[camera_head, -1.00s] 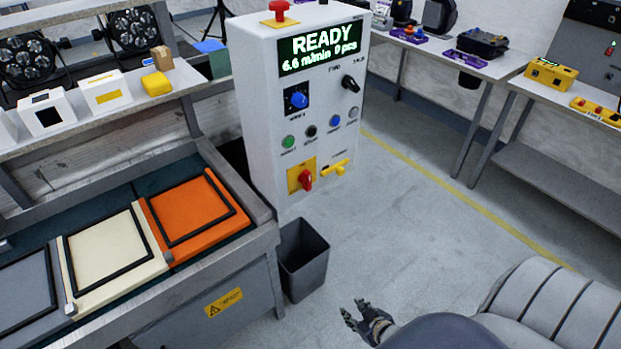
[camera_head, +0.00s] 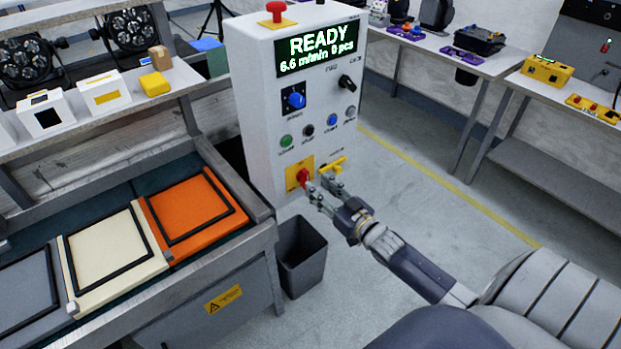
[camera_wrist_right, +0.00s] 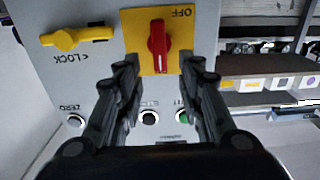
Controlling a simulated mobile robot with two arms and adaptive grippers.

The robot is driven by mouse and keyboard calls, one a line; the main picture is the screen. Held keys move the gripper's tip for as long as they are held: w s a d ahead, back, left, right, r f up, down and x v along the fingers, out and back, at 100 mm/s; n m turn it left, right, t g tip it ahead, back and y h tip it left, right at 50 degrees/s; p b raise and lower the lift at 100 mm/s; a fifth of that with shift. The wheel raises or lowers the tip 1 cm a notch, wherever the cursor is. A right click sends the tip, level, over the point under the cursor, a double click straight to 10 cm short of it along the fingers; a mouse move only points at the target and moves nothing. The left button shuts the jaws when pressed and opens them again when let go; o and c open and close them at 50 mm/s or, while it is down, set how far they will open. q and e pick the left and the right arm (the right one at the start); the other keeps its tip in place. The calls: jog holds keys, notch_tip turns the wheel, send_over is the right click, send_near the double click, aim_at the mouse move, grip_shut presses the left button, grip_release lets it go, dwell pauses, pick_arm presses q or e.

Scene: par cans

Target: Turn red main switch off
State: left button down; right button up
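The red main switch (camera_head: 303,177) is a rotary handle on a yellow plate (camera_head: 292,180), low on the white control cabinet (camera_head: 257,115). In the right wrist view the red handle (camera_wrist_right: 158,47) stands lengthwise on its yellow plate (camera_wrist_right: 146,66), close to the "OFF" label, and the picture looks upside down. My right gripper (camera_head: 322,188) is at the cabinet front beside the switch. In the right wrist view its fingers (camera_wrist_right: 162,75) are spread apart with the handle between and just beyond the tips; contact cannot be told. My left gripper is not in view.
A yellow lock handle (camera_head: 332,166) sits right of the switch, close to my right fingers; it also shows in the right wrist view (camera_wrist_right: 75,38). Several push buttons sit above. A grey bin (camera_head: 301,256) stands below. A conveyor bench (camera_head: 235,262) is at left.

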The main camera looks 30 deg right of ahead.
aim_at(308, 177)
jog(key=shift+w+a, duration=0.15)
jog(key=shift+w, duration=2.15)
grip_shut()
